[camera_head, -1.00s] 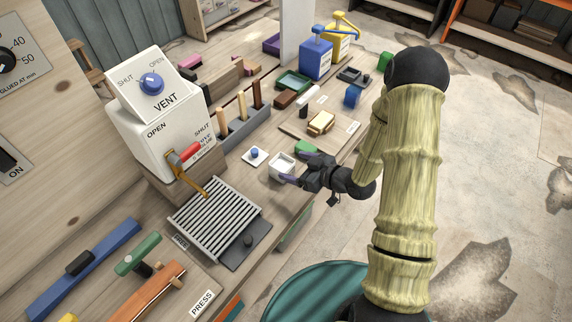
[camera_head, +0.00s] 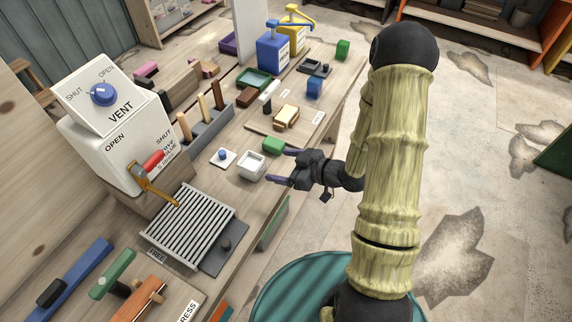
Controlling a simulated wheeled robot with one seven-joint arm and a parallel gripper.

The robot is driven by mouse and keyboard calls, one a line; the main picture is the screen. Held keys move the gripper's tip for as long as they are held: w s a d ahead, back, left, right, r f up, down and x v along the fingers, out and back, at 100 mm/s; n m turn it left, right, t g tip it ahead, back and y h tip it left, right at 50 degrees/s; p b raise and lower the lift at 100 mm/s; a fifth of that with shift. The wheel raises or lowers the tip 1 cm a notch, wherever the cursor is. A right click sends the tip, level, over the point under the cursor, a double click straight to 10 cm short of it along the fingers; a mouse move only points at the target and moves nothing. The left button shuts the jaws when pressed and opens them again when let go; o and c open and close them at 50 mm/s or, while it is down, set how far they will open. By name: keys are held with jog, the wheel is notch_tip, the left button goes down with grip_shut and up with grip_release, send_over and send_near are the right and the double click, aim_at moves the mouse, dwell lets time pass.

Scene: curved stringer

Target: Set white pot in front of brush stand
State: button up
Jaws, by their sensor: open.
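The small square white pot (camera_head: 252,167) stands upright on the bench near its front edge. The grey brush stand (camera_head: 208,134) holds several upright wooden-handled brushes behind and left of the pot. A small white plate with a blue knob (camera_head: 223,158) lies between them, just left of the pot. My gripper (camera_head: 279,165) is open and empty just right of the pot, its purple fingers pointing left towards it. A small gap shows between the fingertips and the pot.
A slatted grill (camera_head: 192,227) is at the near left, below the white vent box (camera_head: 115,135). A sandwich-like block (camera_head: 286,116) and blue bottle (camera_head: 272,52) stand farther back.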

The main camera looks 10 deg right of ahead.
jog(key=d+r+m+g+h, duration=0.1)
jog(key=d+r+m+h, duration=0.3)
jog(key=d+h, duration=0.45)
jog(key=s+a+r+m+g+h, duration=0.1)
jog(key=s+r+m+g, duration=0.3)
jog(key=s, duration=0.8)
notch_tip(320, 180, up, 3)
jog(key=shift+a+f+m+g+h, duration=0.1)
jog(key=shift+a+m+g+h, duration=0.35)
jog(key=shift+m, duration=0.75)
jog(key=shift+d, duration=0.1)
